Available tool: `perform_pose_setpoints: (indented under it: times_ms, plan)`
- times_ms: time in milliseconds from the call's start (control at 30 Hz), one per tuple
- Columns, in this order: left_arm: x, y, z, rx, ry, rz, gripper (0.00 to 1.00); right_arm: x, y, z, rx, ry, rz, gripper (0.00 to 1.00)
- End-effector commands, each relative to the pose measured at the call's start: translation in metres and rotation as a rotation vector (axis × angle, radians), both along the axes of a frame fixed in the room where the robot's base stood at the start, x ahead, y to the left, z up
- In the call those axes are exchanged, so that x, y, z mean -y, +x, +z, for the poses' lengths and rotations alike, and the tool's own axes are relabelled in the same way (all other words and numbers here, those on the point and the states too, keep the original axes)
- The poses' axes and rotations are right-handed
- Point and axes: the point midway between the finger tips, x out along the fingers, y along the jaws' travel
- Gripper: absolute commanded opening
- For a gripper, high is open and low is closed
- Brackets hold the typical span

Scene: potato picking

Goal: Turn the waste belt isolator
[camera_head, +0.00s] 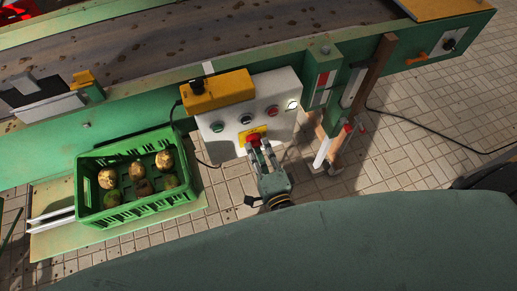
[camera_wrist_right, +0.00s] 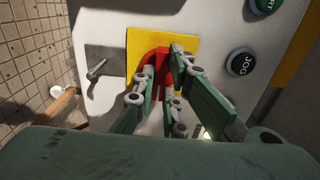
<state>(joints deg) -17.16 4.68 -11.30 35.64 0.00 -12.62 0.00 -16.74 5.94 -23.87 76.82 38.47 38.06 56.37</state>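The isolator is a red rotary handle (camera_head: 253,140) on a yellow plate (camera_wrist_right: 133,47), low on the front of a white control box (camera_head: 232,131). My right gripper (camera_head: 259,149) reaches up to it from below. In the wrist view, the red handle (camera_wrist_right: 161,62) sits between the two fingertips of my right gripper (camera_wrist_right: 162,72), which appear closed on its sides. The fingers hide part of the handle, so its exact angle is hard to read. My left gripper is not in view.
Green, black and red buttons and a white lamp (camera_head: 293,105) sit around the isolator. A yellow box (camera_head: 216,92) with a black knob is above. A green crate (camera_head: 83,189) of potatoes stands left. A metal peg (camera_wrist_right: 97,69) projects beside the plate.

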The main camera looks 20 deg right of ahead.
Motion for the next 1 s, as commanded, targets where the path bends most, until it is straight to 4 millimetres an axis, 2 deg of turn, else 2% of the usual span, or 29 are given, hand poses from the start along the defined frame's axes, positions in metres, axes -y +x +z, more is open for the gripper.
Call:
perform_pose_setpoints:
  times_ms: [567, 1000]
  plan:
    - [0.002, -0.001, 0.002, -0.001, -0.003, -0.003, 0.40, 0.000, -0.001, 0.000, 0.000, -0.055, 0.001, 0.00]
    - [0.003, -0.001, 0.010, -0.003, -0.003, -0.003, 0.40, 0.000, -0.001, 0.000, 0.009, -0.394, 0.000, 0.00]
